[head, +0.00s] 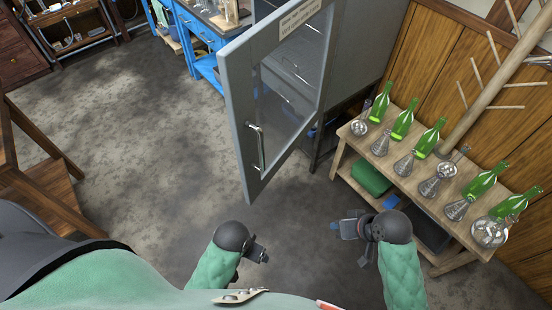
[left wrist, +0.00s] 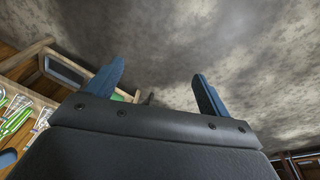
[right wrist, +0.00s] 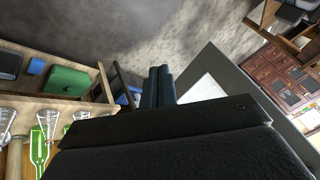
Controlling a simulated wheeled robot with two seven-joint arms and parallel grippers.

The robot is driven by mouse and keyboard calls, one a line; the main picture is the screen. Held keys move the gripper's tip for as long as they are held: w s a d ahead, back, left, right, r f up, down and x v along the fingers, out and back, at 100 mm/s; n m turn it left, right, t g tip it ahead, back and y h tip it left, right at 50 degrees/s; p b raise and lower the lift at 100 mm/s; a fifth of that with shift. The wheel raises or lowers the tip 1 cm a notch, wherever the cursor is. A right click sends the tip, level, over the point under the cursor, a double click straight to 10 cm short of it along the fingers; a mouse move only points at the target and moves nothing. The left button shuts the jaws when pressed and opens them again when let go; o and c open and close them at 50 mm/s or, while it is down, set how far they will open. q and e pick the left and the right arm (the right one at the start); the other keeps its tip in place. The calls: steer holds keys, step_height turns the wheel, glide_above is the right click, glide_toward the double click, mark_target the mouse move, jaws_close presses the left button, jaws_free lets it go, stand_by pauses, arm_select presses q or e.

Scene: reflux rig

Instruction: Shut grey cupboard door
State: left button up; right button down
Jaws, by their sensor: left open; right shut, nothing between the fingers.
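The grey cupboard door (head: 238,100) stands wide open in the head view, swung out toward me. It has a glass pane, a label at its top and a metal bar handle (head: 257,147) near its free edge. The grey cupboard (head: 362,45) is behind it; its inside is partly hidden by the door. My right gripper (head: 338,227) is shut and empty, right of and nearer than the door, not touching it. Its closed fingers show in the right wrist view (right wrist: 158,85), with the door (right wrist: 235,75) to their right. My left gripper (head: 262,254) is open and empty, below the door.
A wooden bench (head: 410,180) on the right holds green bottles and glass flasks, with a green item (head: 371,178) on its lower shelf. A wooden drying rack (head: 500,75) rises behind. A blue workbench (head: 205,40) stands at the back. Floor left of the door is clear.

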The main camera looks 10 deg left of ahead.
steer(key=w+a+r+m+y+p, duration=0.1)
steer(key=w+a+r+m+y, duration=0.2)
steer(key=r+y, duration=0.3)
steer(key=w+a+r+m+y+p, duration=0.1)
steer(key=w+a+r+m+y, duration=0.25)
steer(key=r+y, duration=0.3)
arm_select(q)
steer(key=s+a+f+p, duration=0.1)
steer(key=a+f+p, duration=0.1)
steer(key=f, duration=0.8)
steer(key=s+a+f+p, duration=0.1)
steer(key=s+f+p, duration=0.1)
steer(key=f, duration=0.9)
steer(key=s+a+f+y+p, duration=0.1)
steer(key=s+a+f+p, duration=0.1)
steer(key=f, duration=0.8)
steer(key=shift+a+f+t+p, duration=0.3)
steer(key=shift+f+p, duration=0.05)
steer(key=shift+p, duration=0.1)
arm_select(e)
steer(key=w+a, duration=0.2)
steer(key=a, duration=1.1)
steer(key=shift+a+r, duration=0.2)
steer(key=shift+a, duration=0.2)
steer(key=shift+h, duration=0.25)
